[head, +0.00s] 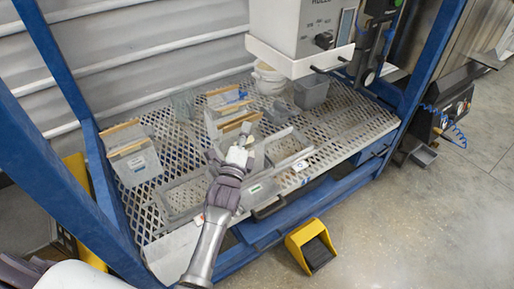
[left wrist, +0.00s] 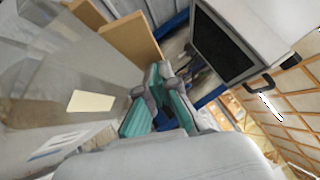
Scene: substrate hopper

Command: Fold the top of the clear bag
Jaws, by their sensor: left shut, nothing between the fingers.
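My left gripper (head: 243,142) is over the mesh work surface in the head view, at the near side of the tan-edged pieces. In the left wrist view its teal-padded fingers (left wrist: 160,92) are shut with nothing between them. A clear, see-through sheet or bag (left wrist: 60,75) with a pale label fills the left of that view, beside the fingers. Tan boards (left wrist: 130,40) stand just beyond the fingertips. In the head view a clear piece with a tan top edge (head: 138,162) stands at the left; I cannot tell which clear piece is the bag. My right gripper is not in view.
The mesh surface (head: 345,128) is clear at the right. A white bucket (head: 268,78) and a grey bin (head: 311,92) stand at the back under the hopper machine (head: 300,30). Blue frame posts (head: 60,65) flank the bench. A yellow pedal (head: 311,246) is on the floor.

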